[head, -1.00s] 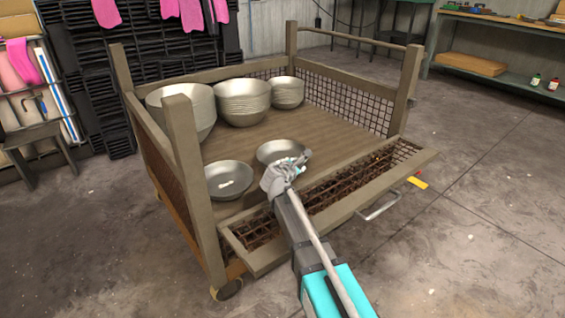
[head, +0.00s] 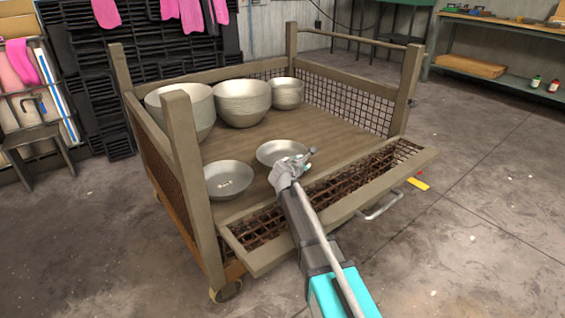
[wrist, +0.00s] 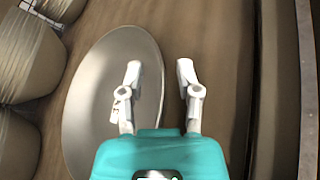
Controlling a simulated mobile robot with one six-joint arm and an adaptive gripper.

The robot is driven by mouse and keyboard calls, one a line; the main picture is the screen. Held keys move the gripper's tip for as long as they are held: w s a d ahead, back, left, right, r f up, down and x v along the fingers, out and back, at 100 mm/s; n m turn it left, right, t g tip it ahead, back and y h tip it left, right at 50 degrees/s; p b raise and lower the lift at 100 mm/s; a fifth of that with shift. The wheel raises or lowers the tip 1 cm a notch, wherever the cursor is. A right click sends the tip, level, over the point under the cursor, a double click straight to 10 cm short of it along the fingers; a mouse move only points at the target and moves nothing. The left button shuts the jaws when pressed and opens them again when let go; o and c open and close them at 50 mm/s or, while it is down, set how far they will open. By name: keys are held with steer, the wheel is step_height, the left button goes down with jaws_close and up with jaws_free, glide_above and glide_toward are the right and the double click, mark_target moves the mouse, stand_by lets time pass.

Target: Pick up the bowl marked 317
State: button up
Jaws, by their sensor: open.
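Two single metal bowls lie on the floor of a wooden-posted cage bin. The left bowl (head: 229,183) has a small pale mark inside that I cannot read. The right bowl (head: 275,151) is partly hidden behind my gripper (head: 302,164), and no number shows on it. In the wrist view, a shallow bowl (wrist: 88,105) lies below my gripper (wrist: 160,76). The fingers are apart and empty. The left finger overlaps the bowl's right part, and the right finger is outside its rim, over the bin floor. I cannot tell their height above the rim.
Stacked bowls (head: 241,103) stand along the bin's back left; some show at the left of the wrist view (wrist: 20,60). The bin's front flap (head: 345,199) is folded down under my arm. Corner posts (head: 192,180) rise around it. The bin floor (head: 335,133) behind right is bare.

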steer(key=shift+c, duration=0.2)
jaws_close()
steer(key=shift+r, duration=0.2)
stand_by(0.4)
steer(key=shift+r+p, duration=0.8)
steer(key=shift+p, duration=0.25)
steer(key=s+d+r+p, duration=0.2)
steer(key=s+r+p, duration=0.9)
steer(key=s, duration=0.2)
steer(key=shift+s+d, duration=0.25)
steer(key=shift+s, duration=0.15)
